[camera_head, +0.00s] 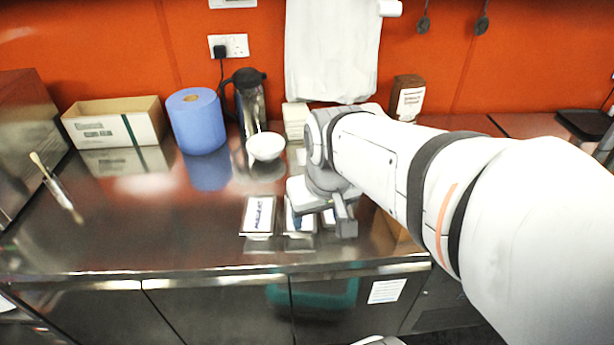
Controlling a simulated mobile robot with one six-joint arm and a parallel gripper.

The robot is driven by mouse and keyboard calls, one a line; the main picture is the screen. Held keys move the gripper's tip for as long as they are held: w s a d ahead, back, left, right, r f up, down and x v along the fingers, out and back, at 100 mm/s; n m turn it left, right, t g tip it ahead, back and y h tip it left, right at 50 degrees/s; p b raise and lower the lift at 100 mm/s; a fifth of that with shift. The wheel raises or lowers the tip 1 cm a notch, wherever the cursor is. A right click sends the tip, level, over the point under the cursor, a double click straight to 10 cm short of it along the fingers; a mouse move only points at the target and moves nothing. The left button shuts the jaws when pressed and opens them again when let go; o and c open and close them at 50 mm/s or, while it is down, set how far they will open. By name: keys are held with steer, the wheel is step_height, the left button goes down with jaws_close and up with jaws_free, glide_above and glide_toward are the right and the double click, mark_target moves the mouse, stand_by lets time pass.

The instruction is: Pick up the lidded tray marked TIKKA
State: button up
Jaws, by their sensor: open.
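Small lidded trays with white labels stand in a row near the front of the steel counter. The left tray (258,217) shows fully, but its dark lettering is too blurred to read. A second tray (299,223) beside it is partly covered by my gripper, and its lettering is hidden. A further tray may be under my gripper; I cannot tell which one is marked TIKKA. My gripper (325,207) is open, above the right part of the row. One finger hangs down at the right, and no held thing shows.
Behind the trays are a white bowl (266,147), a dark flask (250,100), a blue paper roll (197,122) and a carton (115,124). A brown labelled container (408,98) stands at the back right.

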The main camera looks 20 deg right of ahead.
steer(key=o, duration=0.6)
steer(key=shift+m+g, duration=0.8)
steer(key=shift+g, duration=0.1)
steer(key=w+d+f, duration=0.2)
steer(key=w, duration=0.1)
steer(key=w+d+f, duration=0.2)
steer(key=w, duration=0.2)
steer(key=w+d+f, duration=0.2)
steer(key=w, duration=0.2)
steer(key=shift+d+f+b, duration=0.1)
steer(key=shift+d+b, duration=0.05)
steer(key=shift+b, duration=0.2)
steer(key=shift+c, duration=0.2)
steer(key=shift+m+g, duration=0.6)
steer(key=w+d+f, duration=0.2)
steer(key=f, duration=0.1)
steer(key=w+d+f, duration=0.2)
steer(key=f, duration=0.1)
steer(key=w+d+f, duration=0.2)
steer(key=f, duration=0.1)
steer(key=shift+d, duration=0.35)
steer(key=shift+w+d+f, duration=0.15)
steer(key=shift+f, duration=0.15)
steer(key=shift+s+f+p, duration=0.15)
steer(key=shift+f+p, duration=0.25)
steer(key=shift+f, duration=1.55)
steer(key=shift+s+f+p, duration=0.1)
steer(key=shift+f+p, duration=0.3)
steer(key=shift+f, duration=1.5)
